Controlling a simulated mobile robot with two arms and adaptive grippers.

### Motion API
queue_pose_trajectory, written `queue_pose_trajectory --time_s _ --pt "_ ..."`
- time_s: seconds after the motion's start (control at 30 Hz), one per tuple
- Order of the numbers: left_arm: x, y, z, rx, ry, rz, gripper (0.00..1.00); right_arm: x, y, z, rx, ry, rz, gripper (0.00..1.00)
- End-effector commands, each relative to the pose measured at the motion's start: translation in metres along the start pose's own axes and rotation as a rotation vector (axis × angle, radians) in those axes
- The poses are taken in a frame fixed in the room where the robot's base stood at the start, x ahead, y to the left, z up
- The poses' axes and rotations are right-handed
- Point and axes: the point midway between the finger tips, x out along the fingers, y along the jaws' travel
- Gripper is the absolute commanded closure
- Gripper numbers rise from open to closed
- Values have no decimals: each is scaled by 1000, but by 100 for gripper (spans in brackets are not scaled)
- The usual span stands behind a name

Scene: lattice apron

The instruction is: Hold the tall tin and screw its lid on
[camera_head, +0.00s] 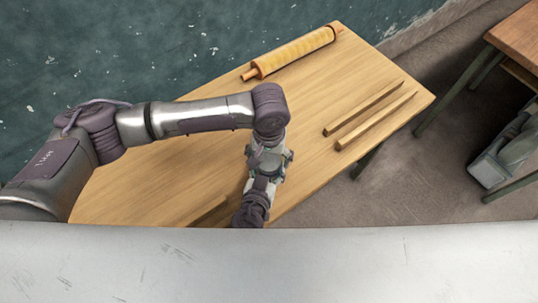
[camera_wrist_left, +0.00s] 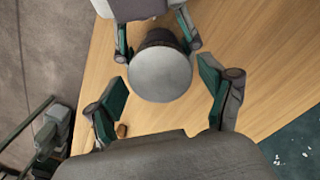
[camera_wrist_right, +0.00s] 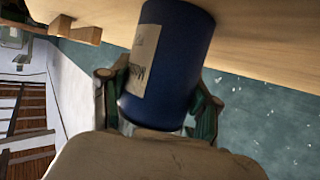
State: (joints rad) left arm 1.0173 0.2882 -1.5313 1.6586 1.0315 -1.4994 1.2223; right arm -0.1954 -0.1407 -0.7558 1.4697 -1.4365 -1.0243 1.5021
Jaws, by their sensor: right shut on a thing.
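The tall tin (camera_wrist_right: 180,60) is blue with a cream label. My right gripper (camera_wrist_right: 160,95) is shut around it, one finger on each side. In the left wrist view, a round grey disc (camera_wrist_left: 160,74) with a dark side faces the camera. It looks like the lid or top end; I cannot tell whether a separate lid sits on the tin. My right gripper (camera_wrist_left: 156,42) also shows there, its fingers flanking the dark side. My left gripper (camera_wrist_left: 161,93) is open, its green-padded fingers on either side of the disc, apparently apart from it. The head view hides both gripper tips and the tin.
A wooden table (camera_head: 225,130) carries a rolling pin (camera_head: 292,52) at the back and two wooden sticks (camera_head: 365,110) (camera_head: 375,120) at the right. Another wooden piece (camera_head: 205,213) lies near the front. A second table (camera_head: 518,38) stands at far right. The middle tabletop is clear.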

Motion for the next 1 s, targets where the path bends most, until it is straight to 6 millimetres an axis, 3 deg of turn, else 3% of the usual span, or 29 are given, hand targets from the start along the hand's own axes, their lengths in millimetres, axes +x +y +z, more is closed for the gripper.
queue_pose_trajectory --time_s 0.03,0.3,0.43,0.57,1.0 --pt "0 0 0 0 0 0 32 0 0 0 0 -1 0 100" --pt "0 0 0 0 0 0 76 0 0 0 0 -1 0 100" --pt "0 0 0 34 0 0 76 0 0 0 0 0 0 100" --pt "0 0 0 212 -1 0 76 0 0 0 0 0 0 100" --pt "1 0 0 1176 -1 -1 76 0 0 0 0 0 0 100"
